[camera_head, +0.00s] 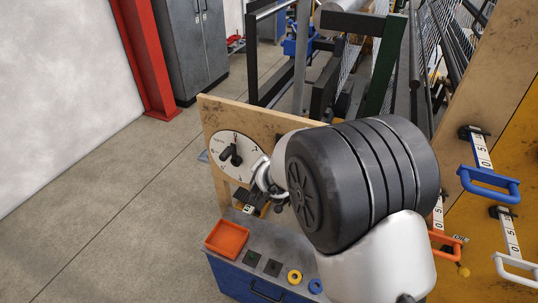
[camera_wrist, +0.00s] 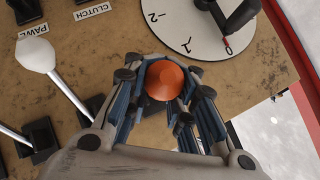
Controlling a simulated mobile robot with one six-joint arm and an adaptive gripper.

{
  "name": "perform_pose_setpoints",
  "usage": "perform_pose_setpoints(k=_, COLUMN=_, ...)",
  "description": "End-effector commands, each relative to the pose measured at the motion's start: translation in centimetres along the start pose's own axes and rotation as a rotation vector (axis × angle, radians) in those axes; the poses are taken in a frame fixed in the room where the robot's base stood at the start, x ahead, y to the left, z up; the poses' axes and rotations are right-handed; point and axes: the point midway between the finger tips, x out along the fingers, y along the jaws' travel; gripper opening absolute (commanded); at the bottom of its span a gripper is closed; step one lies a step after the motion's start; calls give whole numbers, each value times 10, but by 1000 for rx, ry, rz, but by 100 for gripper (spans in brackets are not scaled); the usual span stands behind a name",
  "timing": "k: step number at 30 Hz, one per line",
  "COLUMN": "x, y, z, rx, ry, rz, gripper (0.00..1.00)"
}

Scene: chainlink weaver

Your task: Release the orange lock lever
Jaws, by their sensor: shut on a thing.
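The orange knob (camera_wrist: 165,80), which appears to be the end of the lock lever, sits between the fingers of my gripper (camera_wrist: 163,88) in the wrist view. The fingers are shut on it from both sides. The lever's shaft and mount are hidden behind the knob and fingers. In the head view my arm covers most of the gripper and the knob does not show.
A white dial with a black pointer (camera_head: 230,152) is on the wooden panel (camera_head: 214,110), close to the fingers. A white-knobbed lever (camera_wrist: 36,54) stands under a PAWL label. An orange tray (camera_head: 227,238) is on the blue cabinet below. Blue, orange and white handles are at the right.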

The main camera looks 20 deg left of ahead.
Motion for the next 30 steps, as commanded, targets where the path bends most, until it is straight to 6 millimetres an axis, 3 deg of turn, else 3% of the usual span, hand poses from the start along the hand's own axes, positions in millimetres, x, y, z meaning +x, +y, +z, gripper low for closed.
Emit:
perform_pose_setpoints(k=1, x=-7, y=-9, z=-10, rx=15, ry=-29, rz=15, gripper=0)
perform_pose_setpoints(k=6, x=-11, y=-14, z=-15, rx=57, ry=-125, rz=62, gripper=0)
perform_pose_setpoints(k=30, x=-24, y=-33, z=-42, rx=47, ry=-103, rz=49, gripper=0)
